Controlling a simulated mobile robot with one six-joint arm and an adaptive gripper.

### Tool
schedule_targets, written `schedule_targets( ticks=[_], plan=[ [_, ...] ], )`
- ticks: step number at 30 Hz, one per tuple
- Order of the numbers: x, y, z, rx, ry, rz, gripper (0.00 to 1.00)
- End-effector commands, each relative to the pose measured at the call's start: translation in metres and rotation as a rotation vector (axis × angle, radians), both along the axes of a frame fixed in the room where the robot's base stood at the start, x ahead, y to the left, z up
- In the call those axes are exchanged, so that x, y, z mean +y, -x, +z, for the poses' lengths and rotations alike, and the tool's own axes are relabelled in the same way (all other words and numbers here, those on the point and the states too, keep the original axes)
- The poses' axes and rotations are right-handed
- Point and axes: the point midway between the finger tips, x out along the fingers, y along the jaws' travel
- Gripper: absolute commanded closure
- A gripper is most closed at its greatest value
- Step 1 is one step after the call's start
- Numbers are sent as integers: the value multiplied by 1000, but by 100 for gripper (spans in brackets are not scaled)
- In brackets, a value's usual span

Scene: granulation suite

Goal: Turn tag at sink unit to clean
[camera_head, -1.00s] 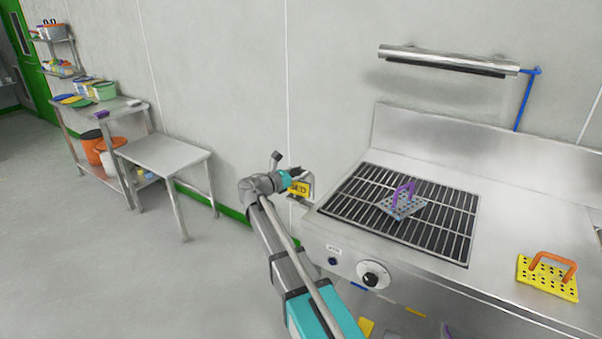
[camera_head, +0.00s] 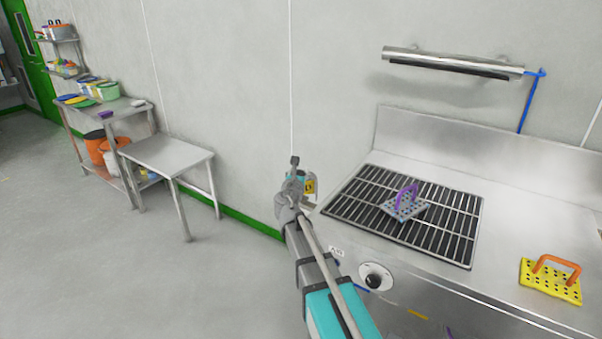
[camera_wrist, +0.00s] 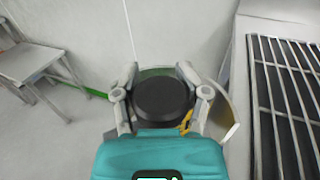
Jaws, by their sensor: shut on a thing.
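The yellow tag (camera_head: 310,187) hangs at the left end of the steel sink unit (camera_head: 515,215), on a pale metal frame. Dark lettering shows on it, too small to read now. My gripper (camera_head: 299,180) is at the tag and covers part of it. In the wrist view, my gripper (camera_wrist: 160,72) has a finger on each side of a dark round part. A yellow sliver of the tag (camera_wrist: 185,123) shows by the right finger, with a curved pale plate (camera_wrist: 230,118) beyond. The grip itself is mostly hidden; the jaws appear closed on the tag.
A black grate (camera_head: 350,207) with a purple-handled perforated tool (camera_head: 405,207) lies right of my gripper. A yellow plate with an orange handle (camera_head: 550,282) sits farther right. A dial (camera_head: 374,277) is on the front panel. A small steel table (camera_head: 168,157) stands left, with clear floor before it.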

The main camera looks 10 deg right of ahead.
Motion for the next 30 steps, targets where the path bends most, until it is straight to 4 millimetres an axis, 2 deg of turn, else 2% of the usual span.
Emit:
schedule_targets(
  ticks=[30],
  plan=[
    [12,1,-1,-1,-1,732,91]
  ],
)
